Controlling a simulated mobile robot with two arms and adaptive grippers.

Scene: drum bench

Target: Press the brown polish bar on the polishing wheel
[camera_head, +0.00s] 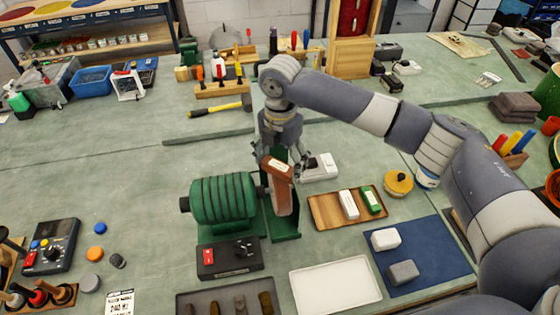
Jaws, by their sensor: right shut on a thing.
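The brown polish bar (277,167), with a pale label on top, is in my right gripper (283,156), which is shut on it and points down. The bar is at the upper part of the polishing wheel (281,198), a brownish disc seen nearly edge-on. Bar and wheel overlap in the view, so I cannot tell whether they touch. The wheel is on the right side of the green ribbed motor (223,198). A wooden tray (322,213) to the right of the wheel holds a white bar (348,204) and a green bar (371,200). My left gripper is not in view.
A control box (229,257) with a red switch stands before the motor. An empty white tray (335,286) and a blue mat (435,257) with two blocks lie at the front right.

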